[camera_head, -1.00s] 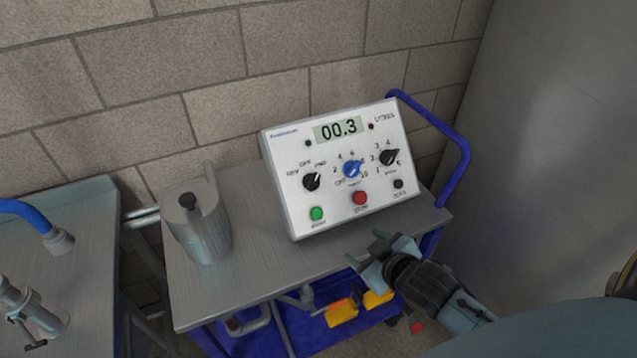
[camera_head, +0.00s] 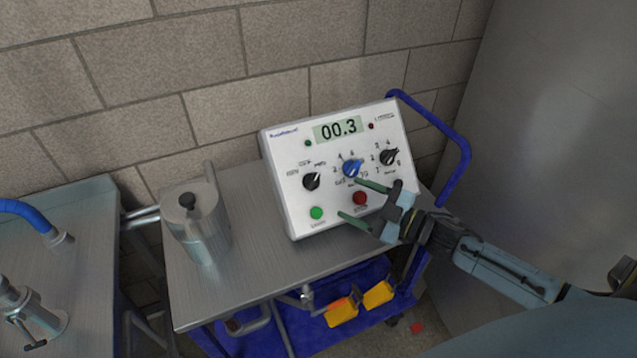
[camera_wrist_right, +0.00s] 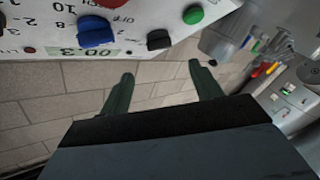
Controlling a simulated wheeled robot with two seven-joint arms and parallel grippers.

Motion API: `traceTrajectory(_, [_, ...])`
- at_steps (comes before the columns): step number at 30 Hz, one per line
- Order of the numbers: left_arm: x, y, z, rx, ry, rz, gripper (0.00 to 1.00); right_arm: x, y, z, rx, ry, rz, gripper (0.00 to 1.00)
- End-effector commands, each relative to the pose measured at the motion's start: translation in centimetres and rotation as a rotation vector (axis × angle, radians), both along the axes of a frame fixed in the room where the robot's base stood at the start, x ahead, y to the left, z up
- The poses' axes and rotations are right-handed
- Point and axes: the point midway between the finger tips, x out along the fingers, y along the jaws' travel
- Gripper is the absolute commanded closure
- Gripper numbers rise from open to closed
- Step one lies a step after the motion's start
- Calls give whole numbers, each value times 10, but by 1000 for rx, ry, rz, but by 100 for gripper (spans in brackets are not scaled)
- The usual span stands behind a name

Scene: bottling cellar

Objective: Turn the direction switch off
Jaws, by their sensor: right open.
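The white control box (camera_head: 293,214) stands on the steel cart top, its sloped face showing a display that reads 00.3. The direction switch (camera_head: 312,181) is the black knob at the face's left, under the REV, OFF and FWD marks; its pointer leans up and right, toward FWD. It also shows in the right wrist view (camera_wrist_right: 159,40), upside down. My right gripper (camera_head: 357,200) is open and empty in front of the box's lower right, its fingers pointing left. In the right wrist view the fingers (camera_wrist_right: 163,92) are apart, with the knob beyond them. My left gripper is not in view.
A blue knob (camera_head: 352,168), another black knob (camera_head: 389,157), a green button (camera_head: 317,213) and a red button (camera_head: 360,198) sit close by on the face. A steel jug (camera_head: 204,225) stands left of the box. A blue handle rail (camera_head: 452,137) rises at the right.

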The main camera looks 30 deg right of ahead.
Motion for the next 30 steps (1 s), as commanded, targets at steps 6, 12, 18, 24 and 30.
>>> traceTrajectory(6, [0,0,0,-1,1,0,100,37,21,1,2,-3,-1,36])
traceTrajectory(12, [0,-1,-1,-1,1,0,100,65,38,1,1,-2,-2,36])
traceTrajectory(18, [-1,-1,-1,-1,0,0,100,82,48,0,3,1,-2,36])
traceTrajectory(24, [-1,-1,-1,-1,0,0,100,86,51,0,1,2,-2,36])
traceTrajectory(30, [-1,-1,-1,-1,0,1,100,86,51,0,1,2,-2,39])
